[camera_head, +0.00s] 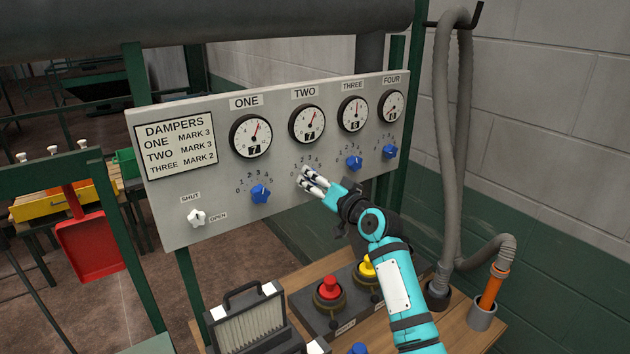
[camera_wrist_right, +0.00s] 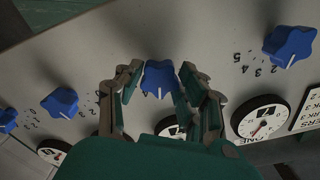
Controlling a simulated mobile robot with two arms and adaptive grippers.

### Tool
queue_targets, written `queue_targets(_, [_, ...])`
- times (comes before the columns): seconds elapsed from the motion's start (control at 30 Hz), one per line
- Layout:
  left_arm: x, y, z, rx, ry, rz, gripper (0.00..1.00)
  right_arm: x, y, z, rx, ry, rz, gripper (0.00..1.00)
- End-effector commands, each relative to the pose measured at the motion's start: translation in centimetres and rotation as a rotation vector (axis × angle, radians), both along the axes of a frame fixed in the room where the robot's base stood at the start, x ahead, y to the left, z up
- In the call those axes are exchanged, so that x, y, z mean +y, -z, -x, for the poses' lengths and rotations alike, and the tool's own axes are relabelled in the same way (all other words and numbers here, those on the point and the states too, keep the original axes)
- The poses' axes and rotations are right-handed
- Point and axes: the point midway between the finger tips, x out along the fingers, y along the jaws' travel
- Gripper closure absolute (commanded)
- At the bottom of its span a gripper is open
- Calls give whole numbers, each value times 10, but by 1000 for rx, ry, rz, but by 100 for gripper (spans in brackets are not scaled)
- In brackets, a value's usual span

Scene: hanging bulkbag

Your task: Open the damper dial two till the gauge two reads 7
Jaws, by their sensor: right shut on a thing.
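The grey panel (camera_head: 220,203) carries gauges and blue dials in a row labelled ONE to FOUR. Gauge two (camera_head: 307,123) is a round white dial with a red needle pointing up and slightly right; its small number window looks like 7 but is hard to read. My right gripper (camera_head: 312,182) is at the panel below gauge two and covers damper dial two in the head view. In the right wrist view, blue damper dial two (camera_wrist_right: 159,78) sits between the fingers, which are closed on its sides. Its white pointer line shows. My left gripper is not in view.
Dial one (camera_head: 260,194) is left of my gripper and dial three (camera_head: 354,162) is right of it. A white shut/open knob (camera_head: 196,217) is at lower left. A red button (camera_head: 330,287) stands on the bench below. Grey hoses (camera_head: 445,150) hang at right.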

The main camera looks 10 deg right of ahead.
Motion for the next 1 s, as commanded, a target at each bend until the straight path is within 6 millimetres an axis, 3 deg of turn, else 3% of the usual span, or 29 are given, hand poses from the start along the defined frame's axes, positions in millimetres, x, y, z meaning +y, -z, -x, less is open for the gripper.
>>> queue_targets(0.17, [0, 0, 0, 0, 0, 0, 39, 0, 1, 0, 1, 1, 0, 94])
queue_targets(0.2, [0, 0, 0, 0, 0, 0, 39, 0, 1, 0, 1, 1, 0, 57])
queue_targets(0.33, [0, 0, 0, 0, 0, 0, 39, 0, 1, 0, 0, 1, 1, 40])
queue_targets(0.73, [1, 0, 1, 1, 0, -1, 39, -4, 1, 8, -1, 1, 3, 39])
queue_targets(1.0, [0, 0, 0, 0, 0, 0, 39, -24, 2, 56, 0, 3, 3, 39])
